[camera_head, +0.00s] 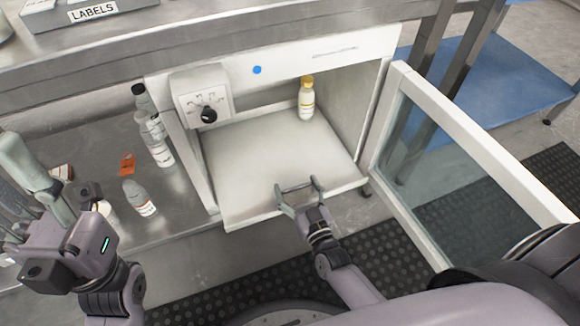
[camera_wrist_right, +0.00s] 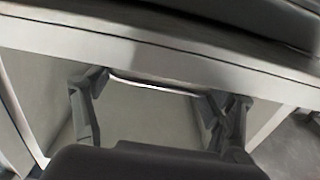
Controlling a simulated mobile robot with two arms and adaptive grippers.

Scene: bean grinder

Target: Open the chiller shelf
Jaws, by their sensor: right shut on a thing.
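The chiller (camera_head: 258,70) is a white cabinet under the counter. Its glass door (camera_head: 480,150) stands swung open to the right. The pale chiller shelf (camera_head: 270,150) extends slightly past the cabinet's front. The exact contact is partly hidden. My left gripper (camera_head: 40,185) is raised at the far left, away from the chiller; its jaw opening is unclear.
A yellow-capped bottle (camera_head: 306,98) stands at the back right of the shelf. Several bottles (camera_head: 140,198) stand on the metal surface to the left. A control box with a black knob (camera_head: 208,113) is on the chiller's front left. Floor is free before the shelf.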

